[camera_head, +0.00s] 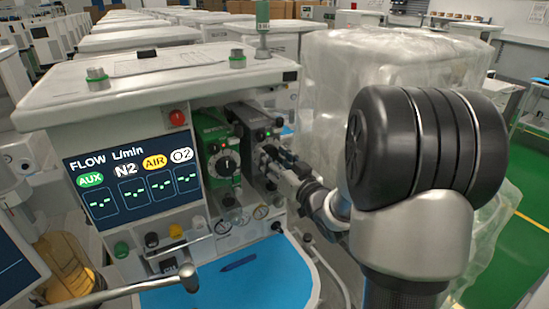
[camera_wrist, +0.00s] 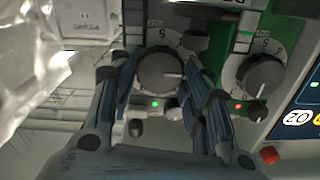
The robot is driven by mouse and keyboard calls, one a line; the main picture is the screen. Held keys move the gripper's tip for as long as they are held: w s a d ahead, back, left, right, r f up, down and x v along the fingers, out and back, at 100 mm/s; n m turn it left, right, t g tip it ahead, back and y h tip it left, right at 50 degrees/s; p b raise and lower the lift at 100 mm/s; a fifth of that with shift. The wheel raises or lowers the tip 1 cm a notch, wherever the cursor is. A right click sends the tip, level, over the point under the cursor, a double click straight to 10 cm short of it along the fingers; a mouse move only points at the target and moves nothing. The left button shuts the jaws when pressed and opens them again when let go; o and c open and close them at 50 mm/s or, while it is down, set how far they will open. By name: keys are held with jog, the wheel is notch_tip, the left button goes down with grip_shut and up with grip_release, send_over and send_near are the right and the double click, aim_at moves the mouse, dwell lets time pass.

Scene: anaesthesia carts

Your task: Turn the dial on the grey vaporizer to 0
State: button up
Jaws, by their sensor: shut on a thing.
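The grey vaporizer (camera_head: 247,118) is mounted on the anaesthesia cart, to the right of the green vaporizer (camera_head: 214,130). Its dial (camera_wrist: 158,72) is a round dark knob with a white pointer mark, which points to the right in the wrist view. Some scale digits show above the knob there; the 0 cannot be made out. My gripper (camera_head: 272,155) is at the front of the grey vaporizer. In the wrist view its two fingers (camera_wrist: 163,88) stand on either side of the knob, shut on it. In the head view the fingers and arm hide most of this dial.
The green vaporizer's own dial (camera_wrist: 262,75) is close beside my right-hand finger in the wrist view. A plastic-draped cart (camera_head: 385,65) stands behind my arm. Below the vaporizers are gauges and a blue work surface (camera_head: 265,275) with a pen (camera_head: 239,262).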

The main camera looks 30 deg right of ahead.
jog(key=shift+m+p, duration=0.55)
jog(key=shift+m, duration=1.25)
jog(key=o, duration=1.1)
jog(key=s, duration=0.7)
jog(key=shift+s+d, duration=0.2)
jog(key=shift+s, duration=0.05)
